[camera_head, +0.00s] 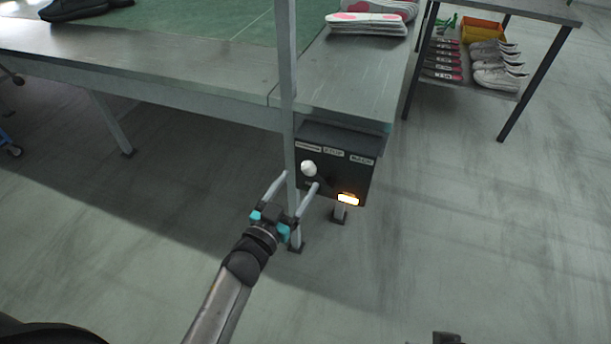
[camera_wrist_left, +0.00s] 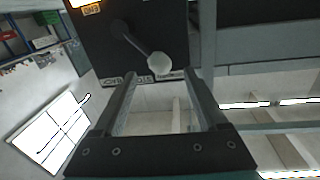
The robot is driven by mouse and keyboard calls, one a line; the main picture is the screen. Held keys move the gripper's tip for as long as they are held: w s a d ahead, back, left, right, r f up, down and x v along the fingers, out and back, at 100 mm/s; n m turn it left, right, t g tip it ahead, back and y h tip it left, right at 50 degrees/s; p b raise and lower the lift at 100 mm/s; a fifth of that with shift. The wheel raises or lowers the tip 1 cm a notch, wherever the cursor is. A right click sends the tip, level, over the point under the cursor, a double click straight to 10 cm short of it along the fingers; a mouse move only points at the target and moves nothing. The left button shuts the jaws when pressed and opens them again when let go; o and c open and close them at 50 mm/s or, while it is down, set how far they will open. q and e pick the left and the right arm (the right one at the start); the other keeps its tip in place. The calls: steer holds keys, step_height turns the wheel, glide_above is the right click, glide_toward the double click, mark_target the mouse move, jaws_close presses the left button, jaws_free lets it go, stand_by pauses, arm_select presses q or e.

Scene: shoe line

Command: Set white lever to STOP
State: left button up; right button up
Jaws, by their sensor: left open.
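A black control box (camera_head: 360,180) hangs under the near right corner of the workbench, with three small labels along its top. The middle label (camera_head: 334,153) appears to read STOP; the others are too small to read surely. The white lever knob (camera_head: 308,168) sits at the left of the box, below the left label. In the left wrist view the dark lever arm ends in the white knob (camera_wrist_left: 160,59), toward the right-hand label. My left gripper (camera_head: 302,180) is open, its fingers pointing at the box just short of the knob. Nothing is between the fingers (camera_wrist_left: 160,85).
A grey bench post (camera_head: 287,80) rises close to the left finger and the box. An orange light (camera_head: 348,199) glows at the box's lower right. The workbench (camera_head: 350,85) is above. A shelf rack (camera_head: 505,92) with shoes stands at the right. Floor in front is clear.

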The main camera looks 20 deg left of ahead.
mark_target(306, 172)
arm_select(q)
steer(key=shift+w+d+b, duration=0.2)
steer(key=shift+w+b, duration=0.1)
steer(key=shift+w, duration=0.85)
steer(key=shift+w+d+b, duration=0.2)
steer(key=shift+w+b, duration=0.1)
steer(key=shift+w, duration=0.85)
arm_select(e)
steer(key=shift+r+t, duration=0.3)
steer(key=shift+r, duration=1.35)
arm_select(q)
jaws_close()
